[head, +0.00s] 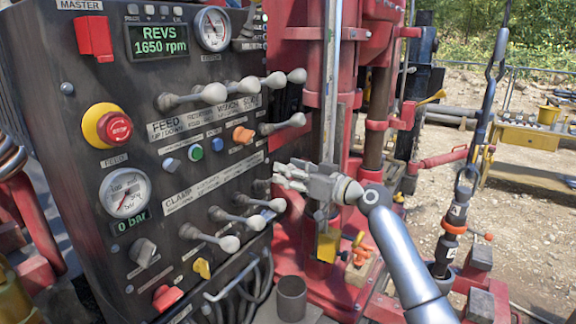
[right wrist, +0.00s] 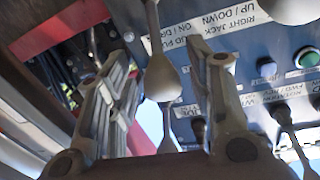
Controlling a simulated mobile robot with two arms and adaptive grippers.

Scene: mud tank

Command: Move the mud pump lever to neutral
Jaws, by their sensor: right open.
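The mud pump lever (right wrist: 162,80) is a grey metal lever with a rounded, bulbous end, beside a partly covered label that seems to read mud pump. In the right wrist view it lies between the two fingers of my right gripper (right wrist: 165,62), which is open. I cannot tell whether a finger touches it. In the head view my right gripper (head: 280,177) is at the right edge of the dark control panel (head: 75,75), at the end of the lower lever row, and hides most of this lever. My left gripper is not in view.
Neighbouring lower levers (head: 277,205) sit just below and left of my gripper. A single lever (head: 297,120) and the upper lever row (head: 213,93) are above. The red drill mast (head: 348,90) stands close on the right. Open gravel (head: 530,240) lies farther right.

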